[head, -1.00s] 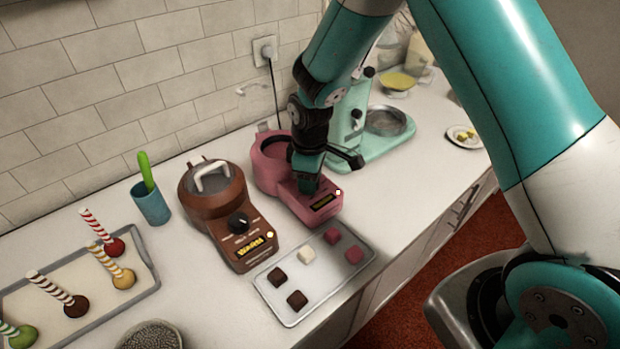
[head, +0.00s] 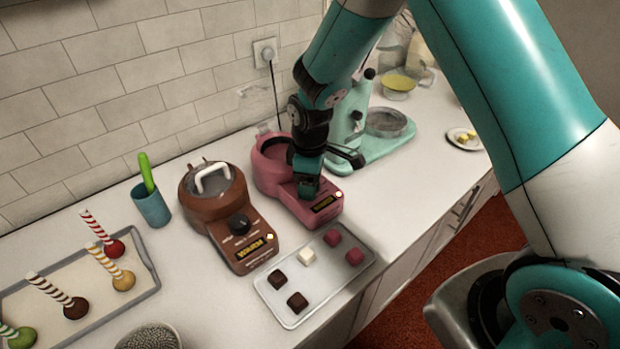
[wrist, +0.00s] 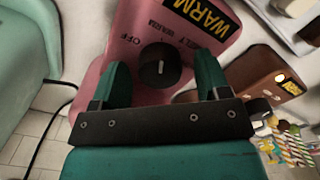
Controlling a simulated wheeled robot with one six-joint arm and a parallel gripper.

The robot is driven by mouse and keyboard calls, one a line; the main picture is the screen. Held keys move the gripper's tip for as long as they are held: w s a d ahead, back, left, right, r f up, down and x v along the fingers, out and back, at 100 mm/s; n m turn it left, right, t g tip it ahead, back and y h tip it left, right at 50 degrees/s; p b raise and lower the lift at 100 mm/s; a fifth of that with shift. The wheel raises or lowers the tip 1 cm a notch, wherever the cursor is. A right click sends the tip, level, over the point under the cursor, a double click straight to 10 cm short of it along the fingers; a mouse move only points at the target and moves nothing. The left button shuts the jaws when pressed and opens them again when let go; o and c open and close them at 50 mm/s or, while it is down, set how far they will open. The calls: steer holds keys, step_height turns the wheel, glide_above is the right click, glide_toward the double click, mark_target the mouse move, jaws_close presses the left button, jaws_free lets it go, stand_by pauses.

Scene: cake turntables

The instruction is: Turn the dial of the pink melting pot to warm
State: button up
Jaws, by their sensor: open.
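The pink melting pot (head: 270,179) stands on the counter, its round bowl at the back. Its black dial (wrist: 160,66) shows in the wrist view on the pink sloping panel, with "OFF" and other small markings around it. A white mark shows on the dial; which marking it points to is hard to tell. A yellow plate (wrist: 203,14) reading "WARM" is on the panel. My gripper (wrist: 162,68) is open, with one teal finger on each side of the dial and small gaps visible. In the head view my gripper (head: 308,187) hides the dial.
A brown melting pot (head: 205,205) with its own dial stands left of the pink one. A tray of chocolates (head: 293,315) lies in front. A mint-green machine (head: 375,152) stands close on the right. A blue cup (head: 152,206) and a cake-pop tray are further left.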

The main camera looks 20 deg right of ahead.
step_height(320, 180, up, 17)
steer(key=b, duration=0.2)
steer(key=shift+r+b, duration=0.2)
steer(key=shift+b, duration=0.2)
steer(key=s+a+r+m+y, duration=0.1)
steer(key=s+a+m+y, duration=0.1)
steer(key=s, duration=1)
steer(key=s+a+r+m+y, duration=0.2)
steer(key=s, duration=1)
steer(key=shift+s+a, duration=0.2)
steer(key=shift+s, duration=0.1)
